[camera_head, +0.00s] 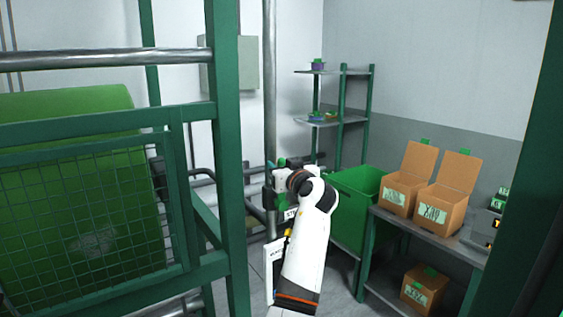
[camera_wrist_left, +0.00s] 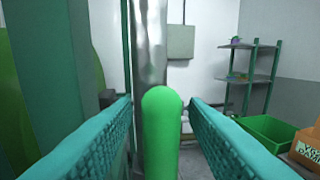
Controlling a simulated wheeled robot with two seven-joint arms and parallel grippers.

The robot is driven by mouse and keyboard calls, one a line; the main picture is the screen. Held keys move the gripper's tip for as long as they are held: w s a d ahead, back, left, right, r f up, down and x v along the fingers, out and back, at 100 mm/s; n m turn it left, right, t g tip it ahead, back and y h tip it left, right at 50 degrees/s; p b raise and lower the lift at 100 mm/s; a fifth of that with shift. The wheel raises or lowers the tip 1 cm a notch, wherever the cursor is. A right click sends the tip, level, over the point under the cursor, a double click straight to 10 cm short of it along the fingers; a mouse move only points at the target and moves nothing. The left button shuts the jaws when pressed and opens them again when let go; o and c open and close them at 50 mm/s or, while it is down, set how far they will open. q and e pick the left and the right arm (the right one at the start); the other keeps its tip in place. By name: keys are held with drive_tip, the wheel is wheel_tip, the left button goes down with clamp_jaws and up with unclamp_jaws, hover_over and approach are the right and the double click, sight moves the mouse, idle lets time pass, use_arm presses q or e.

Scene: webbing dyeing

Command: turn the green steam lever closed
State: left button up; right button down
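The green steam lever (camera_wrist_left: 161,130) stands upright with a rounded top in the middle of the left wrist view. My left gripper (camera_wrist_left: 160,100) is open, with one teal ribbed finger on each side of the lever and a visible gap on both sides. In the head view my left gripper (camera_head: 277,166) is at the pipework beside the green machine frame. My white arm hides much of the fitting there, and I cannot clearly make out the lever in that view. A partly covered white label (camera_head: 291,213) shows by the wrist. My right gripper is not in view.
A tall metal pipe (camera_wrist_left: 149,50) rises just behind the lever. The green frame post (camera_head: 226,150) and mesh guard (camera_head: 85,220) stand to the left. A green bin (camera_head: 356,185), a table with open cardboard boxes (camera_head: 440,206) and a shelf (camera_head: 345,122) are to the right.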

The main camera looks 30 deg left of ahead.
use_arm(q)
drive_tip(key=shift+w, duration=0.15)
drive_tip(key=shift+c, duration=0.6)
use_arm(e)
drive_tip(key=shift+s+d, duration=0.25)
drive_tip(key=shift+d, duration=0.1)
use_arm(q)
clamp_jaws()
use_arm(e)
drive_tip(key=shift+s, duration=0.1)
